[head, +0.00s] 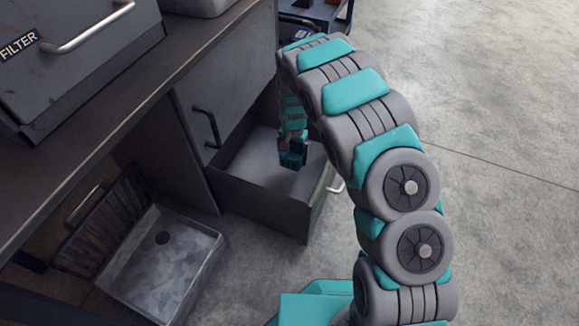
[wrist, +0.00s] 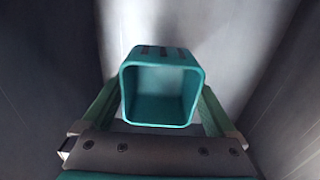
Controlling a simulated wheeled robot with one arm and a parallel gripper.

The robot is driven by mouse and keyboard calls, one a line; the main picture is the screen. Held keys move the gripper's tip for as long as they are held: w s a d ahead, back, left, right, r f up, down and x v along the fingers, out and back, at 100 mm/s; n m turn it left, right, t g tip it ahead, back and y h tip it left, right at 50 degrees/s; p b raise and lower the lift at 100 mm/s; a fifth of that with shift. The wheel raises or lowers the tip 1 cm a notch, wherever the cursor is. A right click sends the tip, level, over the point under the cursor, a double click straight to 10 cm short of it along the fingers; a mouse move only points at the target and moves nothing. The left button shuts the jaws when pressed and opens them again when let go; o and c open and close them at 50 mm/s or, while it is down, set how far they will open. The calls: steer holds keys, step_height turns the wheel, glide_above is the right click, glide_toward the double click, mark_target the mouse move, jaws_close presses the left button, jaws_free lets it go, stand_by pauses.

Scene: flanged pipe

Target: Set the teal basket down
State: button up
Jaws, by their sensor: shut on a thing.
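The teal basket (wrist: 160,97) is a small open box with rounded corners and dark slots along its far rim; its inside looks empty. My gripper (wrist: 158,110) is shut on it, with one green finger at each side in the wrist view. In the head view my gripper (head: 293,150) hangs down inside the open drawer (head: 262,208), and the basket (head: 292,160) shows as a small teal piece at its end. Grey walls rise around it in the wrist view. I cannot tell whether the basket touches the drawer floor.
A metal tray (head: 165,262) with a dark round spot and a dark slatted crate (head: 100,225) are at lower left. Open concrete floor (head: 510,130) lies to the right.

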mark_target(292, 178)
step_height(292, 178, down, 10)
steer(key=shift+r+b, duration=0.15)
steer(key=shift+b, duration=0.45)
steer(key=o, duration=1.1)
steer(key=shift+o, duration=0.2)
step_height(292, 178, up, 12)
steer(key=shift+r+p, duration=0.1)
steer(key=shift+p, duration=0.7)
